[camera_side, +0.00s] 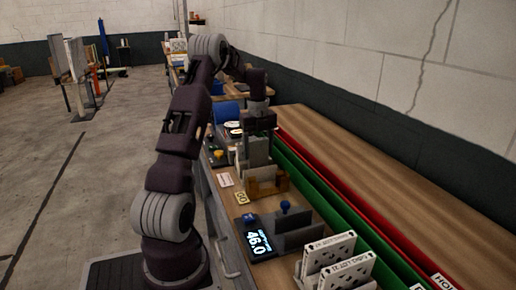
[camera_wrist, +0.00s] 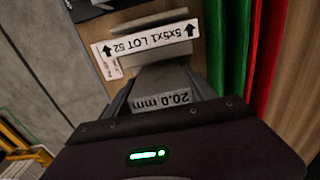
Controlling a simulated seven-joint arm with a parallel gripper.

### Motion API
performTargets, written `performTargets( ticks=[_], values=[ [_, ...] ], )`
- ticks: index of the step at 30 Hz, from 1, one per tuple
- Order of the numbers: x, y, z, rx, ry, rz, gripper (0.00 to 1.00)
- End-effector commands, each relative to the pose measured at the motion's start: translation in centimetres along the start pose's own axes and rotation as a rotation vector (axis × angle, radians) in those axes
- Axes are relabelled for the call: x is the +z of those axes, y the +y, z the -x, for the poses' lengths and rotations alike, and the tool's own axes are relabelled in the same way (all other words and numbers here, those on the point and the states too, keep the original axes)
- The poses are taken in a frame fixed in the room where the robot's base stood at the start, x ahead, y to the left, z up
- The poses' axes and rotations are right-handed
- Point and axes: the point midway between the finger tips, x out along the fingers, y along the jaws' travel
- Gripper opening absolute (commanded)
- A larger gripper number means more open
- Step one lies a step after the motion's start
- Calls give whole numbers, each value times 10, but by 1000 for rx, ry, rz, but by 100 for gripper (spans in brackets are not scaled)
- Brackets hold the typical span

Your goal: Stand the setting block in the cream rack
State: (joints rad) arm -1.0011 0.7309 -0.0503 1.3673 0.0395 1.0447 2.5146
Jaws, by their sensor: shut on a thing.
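The setting block (camera_wrist: 162,86) is a grey block marked "20.0 mm" in the wrist view. My gripper (camera_wrist: 160,92) is shut on it, with a dark finger on each side. In the side view my gripper (camera_side: 258,128) points down over the bench and a grey piece shows below it, just behind a tan wooden holder (camera_side: 266,188). Whether the block touches anything below cannot be told. The cream rack (camera_side: 299,273) is at the bottom of the side view, well nearer the camera than my gripper. White slotted boxes (camera_side: 331,252) stand upright in it.
A gauge reading 46.0 (camera_side: 258,243) with a blue knob lies between the gripper and the rack. Green (camera_side: 345,218) and red (camera_side: 370,205) channels run along the right. A white label "5x5x1 LOT 52" (camera_wrist: 147,40) lies just beyond the block. Bare bench (camera_side: 430,235) is at right.

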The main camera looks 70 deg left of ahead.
Motion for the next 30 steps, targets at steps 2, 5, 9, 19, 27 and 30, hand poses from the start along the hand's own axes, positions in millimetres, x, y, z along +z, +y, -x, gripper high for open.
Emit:
performTargets(
  ticks=[2, 5, 9, 19, 27, 30],
  values=[
    [0, 0, -2, -1, -1, 0, 0],
    [0, 0, -5, -1, -1, 0, 0],
    [0, 0, -9, -1, -1, 1, 0],
    [0, 0, -13, -2, -1, 1, 0],
    [0, 0, -15, -1, -1, 1, 0],
    [0, 0, -18, -1, 0, 1, 0]
  ],
)
